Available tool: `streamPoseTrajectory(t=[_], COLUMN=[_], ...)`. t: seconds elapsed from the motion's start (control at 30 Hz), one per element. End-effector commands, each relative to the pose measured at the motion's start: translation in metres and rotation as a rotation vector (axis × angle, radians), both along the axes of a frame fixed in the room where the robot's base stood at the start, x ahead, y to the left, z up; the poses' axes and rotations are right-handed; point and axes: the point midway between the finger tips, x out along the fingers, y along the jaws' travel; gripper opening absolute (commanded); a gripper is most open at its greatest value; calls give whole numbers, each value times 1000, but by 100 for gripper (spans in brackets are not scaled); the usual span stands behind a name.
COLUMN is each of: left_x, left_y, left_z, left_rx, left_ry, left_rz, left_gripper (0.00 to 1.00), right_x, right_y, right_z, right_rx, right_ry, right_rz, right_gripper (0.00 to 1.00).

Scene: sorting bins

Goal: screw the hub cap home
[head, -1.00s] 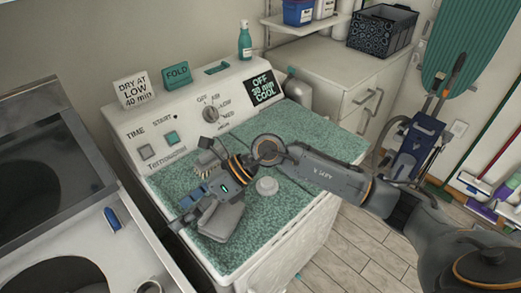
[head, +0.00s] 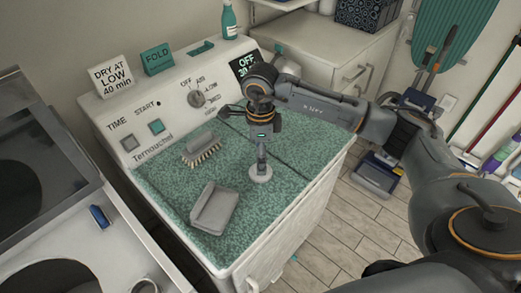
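A pale round cap (head: 261,176), which I take to be the hub cap, lies on the speckled green top of the dryer (head: 165,185), near its middle. My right gripper (head: 262,165) points straight down over it, its fingertips at the cap's raised centre and covering part of it. The fingers look narrow from here, and I cannot tell whether they are closed on the cap. No thread or hub shows under the cap. My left gripper is not in view.
A grey scrubbing brush (head: 202,149) and a grey block-like object (head: 214,208) lie left of the cap. The dryer's control panel with a dial (head: 196,99) rises behind. The front right of the dryer top is clear.

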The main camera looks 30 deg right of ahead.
Motion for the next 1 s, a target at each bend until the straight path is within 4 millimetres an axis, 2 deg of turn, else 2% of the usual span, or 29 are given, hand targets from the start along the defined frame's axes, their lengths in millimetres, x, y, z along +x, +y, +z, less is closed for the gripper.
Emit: streamPoseTrajectory(t=[0.03, 0.1, 0.37, 0.47, 1.0], left_x=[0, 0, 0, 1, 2], left_y=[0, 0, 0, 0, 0], left_z=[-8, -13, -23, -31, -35], left_rx=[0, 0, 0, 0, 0], left_ry=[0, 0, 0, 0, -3], left_rz=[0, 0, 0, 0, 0], left_gripper=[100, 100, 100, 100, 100], right_x=[-1, -1, 0, 0, 0], right_y=[0, 0, 0, 0, 0], right_z=[-12, -22, -52, -52, -50], right_rx=[0, 0, 1, 1, 1], right_ry=[3, 3, 2, -2, 0], right_rz=[0, -1, 0, 0, 0], right_gripper=[83, 83, 83, 83, 83])
